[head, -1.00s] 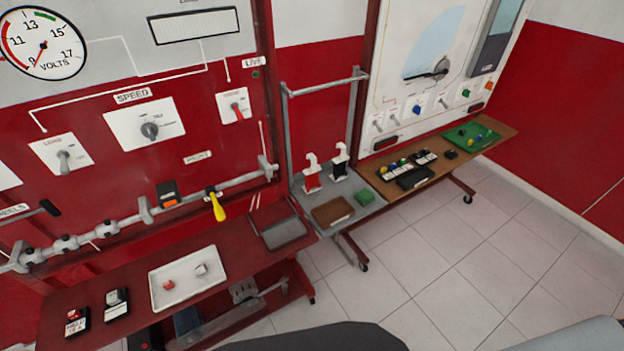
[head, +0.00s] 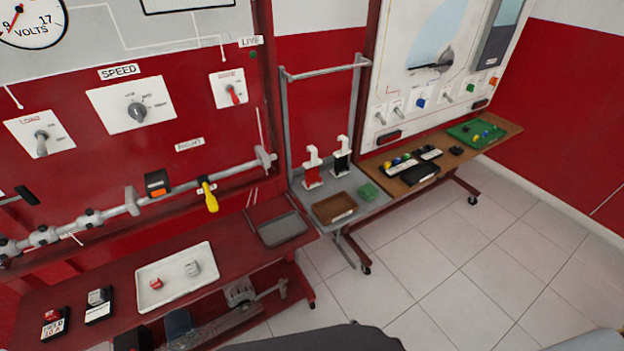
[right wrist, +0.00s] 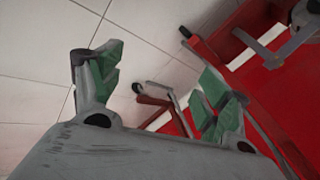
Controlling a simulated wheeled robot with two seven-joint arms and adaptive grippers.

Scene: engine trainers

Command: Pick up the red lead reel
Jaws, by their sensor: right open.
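The red lead reel (head: 312,177) stands upright on the grey trolley top in the head view, with a white upper part above its red body. A similar black reel (head: 342,163) stands just to its right. My right gripper (right wrist: 162,85) shows only in the right wrist view. Its two green-padded fingers are spread apart with nothing between them. That view shows floor tiles and red frame parts beyond the fingers, and I cannot make out the red reel there. My left gripper is in neither view.
The grey trolley (head: 362,212) also holds a brown tray (head: 334,208) and a green block (head: 369,191). A grey upright frame (head: 288,130) rises behind the reels. A red bench (head: 100,278) stands left, a wooden bench (head: 500,141) right. Tiled floor (head: 460,250) in front is clear.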

